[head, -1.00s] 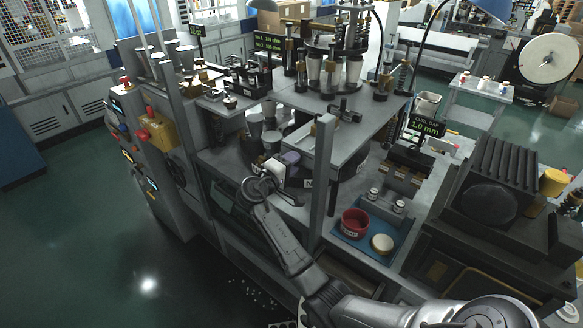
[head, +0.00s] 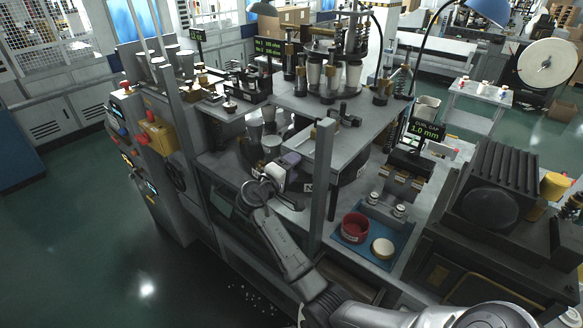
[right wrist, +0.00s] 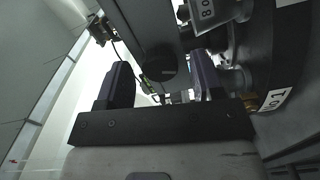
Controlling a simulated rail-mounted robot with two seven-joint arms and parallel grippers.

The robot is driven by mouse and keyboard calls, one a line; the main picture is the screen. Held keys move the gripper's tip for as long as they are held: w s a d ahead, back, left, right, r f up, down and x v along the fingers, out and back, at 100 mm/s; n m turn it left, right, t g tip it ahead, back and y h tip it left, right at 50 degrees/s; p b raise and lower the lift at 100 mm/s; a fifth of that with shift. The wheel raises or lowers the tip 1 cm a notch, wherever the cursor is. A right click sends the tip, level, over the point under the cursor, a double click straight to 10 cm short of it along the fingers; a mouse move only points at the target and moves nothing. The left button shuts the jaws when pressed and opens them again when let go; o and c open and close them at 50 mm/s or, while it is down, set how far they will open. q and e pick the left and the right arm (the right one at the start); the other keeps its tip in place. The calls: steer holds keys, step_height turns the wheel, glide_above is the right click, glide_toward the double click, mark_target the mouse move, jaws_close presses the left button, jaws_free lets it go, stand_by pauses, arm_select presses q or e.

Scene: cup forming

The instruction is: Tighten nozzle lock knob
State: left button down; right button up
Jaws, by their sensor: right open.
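My right gripper (head: 286,164) reaches in under the machine's upper plate at the front of the cup machine. In the right wrist view its two dark purple fingers (right wrist: 162,80) stand apart, open, with no object clamped between them. A grey upright bar with a dark round end (right wrist: 160,66) shows between and beyond the fingers; I cannot tell whether it touches them. I cannot tell for sure which part is the nozzle lock knob. My left gripper is not in view.
A labelled block (right wrist: 206,12) and a dark ring with a white label (right wrist: 275,99) crowd the right side of the wrist view. A grey post (head: 320,185) stands right of my gripper. A blue tray (head: 394,232) holds a red cup (head: 355,228) and a pale round piece (head: 383,248).

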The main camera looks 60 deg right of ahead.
steer(key=w+a, duration=0.1)
steer(key=a, duration=1.2)
steer(key=shift+w+a+b, duration=0.35)
steer(key=shift+w+b, duration=0.05)
steer(key=shift+b, duration=0.05)
